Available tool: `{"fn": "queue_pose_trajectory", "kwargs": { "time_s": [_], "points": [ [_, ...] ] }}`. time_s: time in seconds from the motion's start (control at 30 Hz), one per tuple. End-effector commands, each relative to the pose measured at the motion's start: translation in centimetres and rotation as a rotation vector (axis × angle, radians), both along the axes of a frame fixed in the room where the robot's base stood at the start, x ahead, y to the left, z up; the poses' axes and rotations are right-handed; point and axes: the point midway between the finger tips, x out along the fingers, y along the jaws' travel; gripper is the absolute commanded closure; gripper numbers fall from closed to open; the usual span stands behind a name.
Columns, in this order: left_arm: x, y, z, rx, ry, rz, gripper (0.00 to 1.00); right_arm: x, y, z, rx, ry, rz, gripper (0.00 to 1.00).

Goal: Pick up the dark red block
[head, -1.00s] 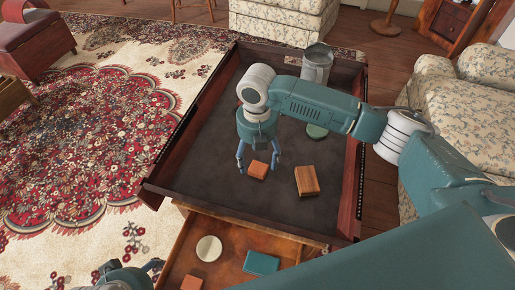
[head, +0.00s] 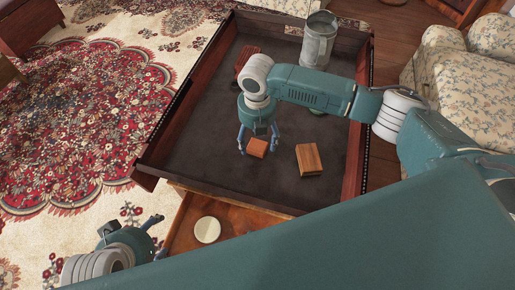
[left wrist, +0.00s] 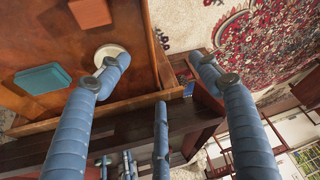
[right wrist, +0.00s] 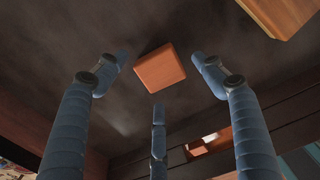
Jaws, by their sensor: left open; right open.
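A dark red block (head: 247,54) lies at the far left of the dark tray (head: 210,150) in the head view, partly hidden behind my right arm's wrist. My right gripper (head: 258,140) is open and points down over a small orange block (head: 257,148), with nothing held. The right wrist view shows this orange block (right wrist: 160,68) between and beyond the spread fingers. My left gripper (head: 157,236) is open and empty, low at the left beside the lower wooden drawer (head: 186,226). A reddish-brown block (left wrist: 90,12) lies in that drawer in the left wrist view.
A wood-coloured block (head: 308,159) lies right of the orange one. A grey metal can (head: 318,42) stands at the tray's back right. The drawer holds a cream disc (head: 207,230) and a teal block (left wrist: 42,78). Raised walls edge the tray; its left middle is clear.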

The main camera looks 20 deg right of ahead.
Motion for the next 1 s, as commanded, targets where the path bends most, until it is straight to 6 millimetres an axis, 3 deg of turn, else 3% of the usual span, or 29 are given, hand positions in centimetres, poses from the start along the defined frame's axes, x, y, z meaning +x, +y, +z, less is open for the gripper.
{"fn": "queue_pose_trajectory", "kwargs": {
  "time_s": [0.23, 0.57, 0.6, 0.83, 1.0],
  "points": [
    [3.9, -1.2, 1.3, -0.034, -0.158, -0.013, 0.36, -0.1, -0.1, -2.1, -0.002, 0.002, 0.001, 0.31],
    [4.7, -1.5, 1.9, -0.041, -0.192, -0.016, 0.36, -0.1, 0.0, -2.3, -0.002, 0.001, 0.001, 0.31],
    [4.7, -1.5, 1.9, -0.041, -0.192, -0.016, 0.36, -0.1, 0.0, -2.3, -0.002, 0.001, 0.001, 0.33],
    [4.7, -1.5, 1.9, -0.041, -0.191, -0.016, 0.36, -0.1, -0.1, -2.3, -0.002, 0.001, 0.001, 0.78],
    [4.7, -1.5, 1.9, -0.041, -0.191, -0.016, 0.36, -0.1, 0.0, -2.3, -0.002, 0.001, 0.0, 0.78]
  ]
}}
